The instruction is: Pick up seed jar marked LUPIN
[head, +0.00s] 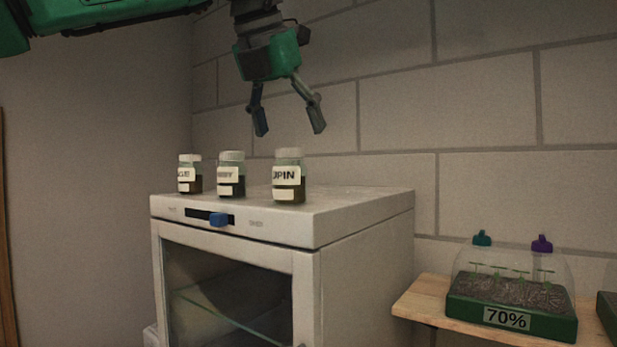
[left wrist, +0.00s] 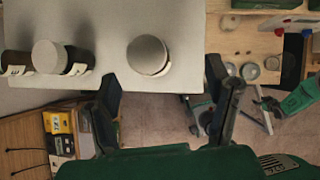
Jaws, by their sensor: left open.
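The seed jar marked LUPIN (head: 289,177) stands upright on the white cabinet top, rightmost of three jars; its label shows "UPIN" partly. Its pale round lid (left wrist: 147,55) shows from above in the left wrist view. My left gripper (head: 290,132) is open and empty, pointing down above the jar and apart from it. In the left wrist view, its two fingers (left wrist: 168,95) are spread, below the lid in the picture.
Two other jars, a middle one (head: 231,175) and a left one (head: 189,174), stand close to the left. The white cabinet (head: 340,219) has a blue slider (head: 221,219) and a glass door. A block wall is behind. A wooden shelf (head: 430,298) holds a green seedling tray (head: 540,322) marked 70%.

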